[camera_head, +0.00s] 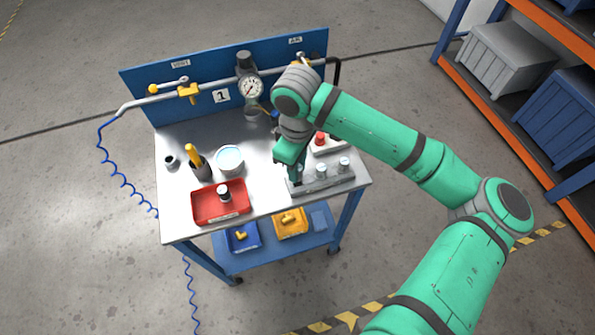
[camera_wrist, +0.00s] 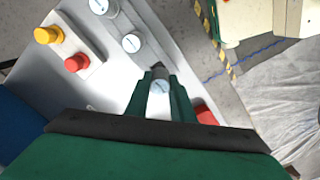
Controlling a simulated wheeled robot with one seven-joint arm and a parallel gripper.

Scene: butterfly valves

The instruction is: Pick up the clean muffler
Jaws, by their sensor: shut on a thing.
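A grey rack (camera_head: 328,184) lies at the front right of the steel bench. Two pale-topped mufflers stand in it, one in the middle (camera_head: 321,170) and one at the right (camera_head: 344,164). My gripper (camera_head: 296,178) points down at the rack's left end. In the wrist view my gripper (camera_wrist: 161,82) is shut on a grey muffler with a pale slotted top (camera_wrist: 160,87). The fingers partly hide this muffler, and I cannot tell whether it is clear of the rack. Another dark muffler with a pale top (camera_head: 223,190) stands in the red tray (camera_head: 207,212).
A white button box (camera_wrist: 55,50) with yellow and red buttons lies behind the rack. The blue back panel (camera_head: 150,82) carries a pipe and gauge (camera_head: 251,88).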

